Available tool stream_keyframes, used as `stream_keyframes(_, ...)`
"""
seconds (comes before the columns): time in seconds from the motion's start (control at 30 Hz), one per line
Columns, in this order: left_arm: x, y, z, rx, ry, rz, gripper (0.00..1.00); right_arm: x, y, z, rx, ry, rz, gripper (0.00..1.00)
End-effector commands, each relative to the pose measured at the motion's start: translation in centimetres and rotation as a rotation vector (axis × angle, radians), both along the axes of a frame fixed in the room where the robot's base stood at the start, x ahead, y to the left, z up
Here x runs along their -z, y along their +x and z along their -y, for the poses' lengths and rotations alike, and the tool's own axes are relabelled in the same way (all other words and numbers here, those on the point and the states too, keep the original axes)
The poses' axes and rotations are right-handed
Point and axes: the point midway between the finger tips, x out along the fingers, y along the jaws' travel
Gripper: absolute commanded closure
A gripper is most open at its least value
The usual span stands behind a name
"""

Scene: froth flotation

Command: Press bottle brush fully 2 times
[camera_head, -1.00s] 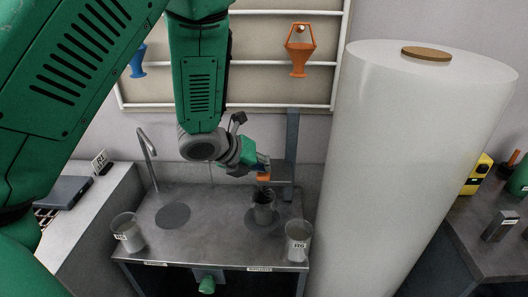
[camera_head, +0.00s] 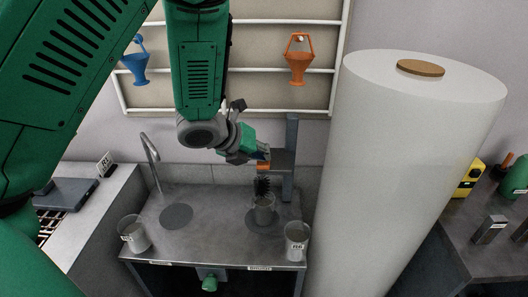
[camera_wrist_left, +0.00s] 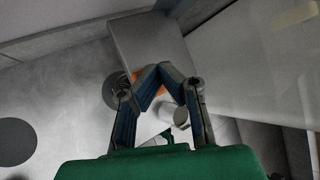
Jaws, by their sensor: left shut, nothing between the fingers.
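The bottle brush (camera_head: 262,186) has dark bristles and an orange top block. It hangs upright from a grey stand, its lower end at the mouth of a clear beaker (camera_head: 263,212). My left gripper (camera_head: 264,153) is just above the orange block, fingers shut and empty; whether it touches the block is unclear. In the left wrist view, the gripper (camera_wrist_left: 160,68) has its fingertips together and partly hides the orange block (camera_wrist_left: 142,78). My right gripper is not in view.
The grey stand (camera_head: 291,160) rises behind the brush. Beakers stand at the metal bench's front left (camera_head: 133,236) and front right (camera_head: 297,244). A tap (camera_head: 151,160) stands at the back left. A large white cylinder (camera_head: 410,170) closes off the right.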

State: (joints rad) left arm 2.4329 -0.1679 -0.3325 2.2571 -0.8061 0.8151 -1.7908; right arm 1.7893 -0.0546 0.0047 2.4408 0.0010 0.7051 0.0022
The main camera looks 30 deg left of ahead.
Motion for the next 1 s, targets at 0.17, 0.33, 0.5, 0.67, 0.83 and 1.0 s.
stream_keyframes(0.17, -1.3, 0.0, 0.0, 0.0, 0.0, 0.0, 1.0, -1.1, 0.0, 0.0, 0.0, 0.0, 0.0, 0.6)
stream_keyframes(0.33, -2.3, 0.0, 0.0, 0.0, 0.0, 0.0, 1.0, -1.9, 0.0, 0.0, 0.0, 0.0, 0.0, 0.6)
stream_keyframes(0.5, -3.0, 0.0, 0.0, -0.001, 0.0, 0.001, 1.0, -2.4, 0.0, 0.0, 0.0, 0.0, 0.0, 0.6)
stream_keyframes(0.67, -2.9, 0.0, 0.0, 0.0, 0.0, 0.0, 1.0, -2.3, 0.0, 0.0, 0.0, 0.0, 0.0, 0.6)
stream_keyframes(0.83, -3.0, 0.0, 0.0, -0.001, 0.0, 0.001, 1.0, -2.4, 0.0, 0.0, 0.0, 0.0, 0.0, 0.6)
stream_keyframes(1.0, -4.2, 0.0, 0.0, 0.0, 0.0, 0.001, 1.0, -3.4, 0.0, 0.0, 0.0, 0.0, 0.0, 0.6)
